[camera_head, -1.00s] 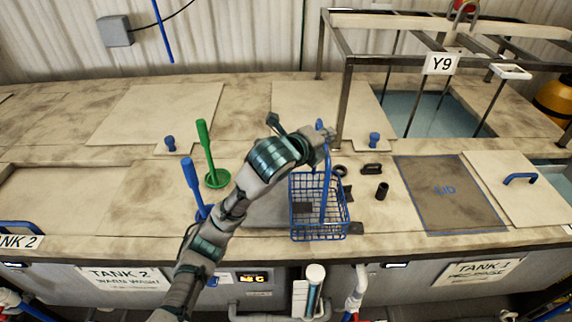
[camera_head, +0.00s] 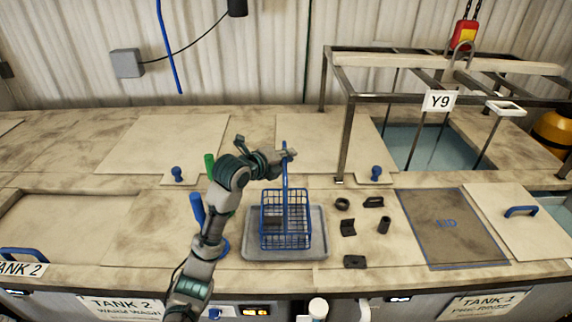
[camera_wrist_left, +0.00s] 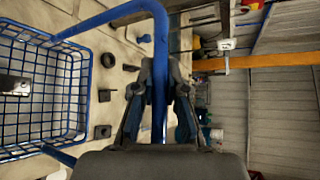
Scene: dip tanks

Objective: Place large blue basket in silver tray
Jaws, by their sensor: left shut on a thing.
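The large blue basket (camera_head: 297,238) is a wire basket with a tall handle, upright over the silver tray (camera_head: 319,236) within its outline. I cannot tell whether it touches the tray or hangs just above it. A dark block lies inside the basket. My left gripper (camera_head: 287,154) is shut on the top of the basket's handle. In the left wrist view the handle passes between the fingers of the left gripper (camera_wrist_left: 160,85), and the basket (camera_wrist_left: 68,95) shows at the left. My right gripper is not in view.
Several small dark parts, including a ring (camera_head: 342,204) and a cylinder (camera_head: 384,225), lie right of the tray. A dark lid panel (camera_head: 452,245) is farther right. Green and blue handled tools stand left, partly behind my arm. A metal frame (camera_head: 344,135) rises behind right.

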